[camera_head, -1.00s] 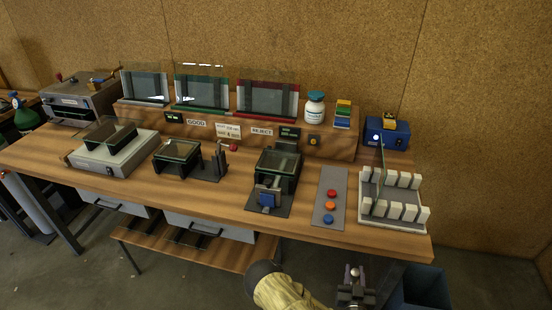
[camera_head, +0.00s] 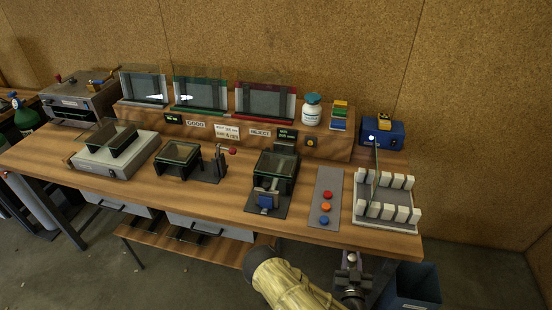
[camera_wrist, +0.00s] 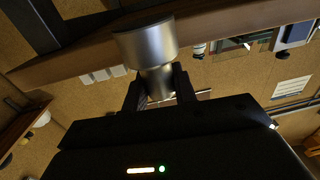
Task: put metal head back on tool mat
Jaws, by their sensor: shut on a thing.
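The metal head (camera_wrist: 147,42) is a silver cylinder with a wide end and a narrower neck, seen large in the wrist view. My gripper (camera_wrist: 160,90) is shut on its neck. In the head view my gripper (camera_head: 352,270) is at the bottom, in front of the bench's front edge and below the bench top. The head shows there only as a small bright tip. A narrow grey mat (camera_head: 322,212), which looks like the tool mat, lies on the right part of the bench. A red, an orange and a blue round piece lie on it. My gripper is apart from the mat.
A white slotted rack (camera_head: 386,218) stands right of the mat, with a thin upright pane. A dark fixture (camera_head: 269,197) stands to its left. The bench front edge (camera_head: 330,240) lies between my gripper and the mat. A blue bin (camera_head: 412,285) is on the floor at right.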

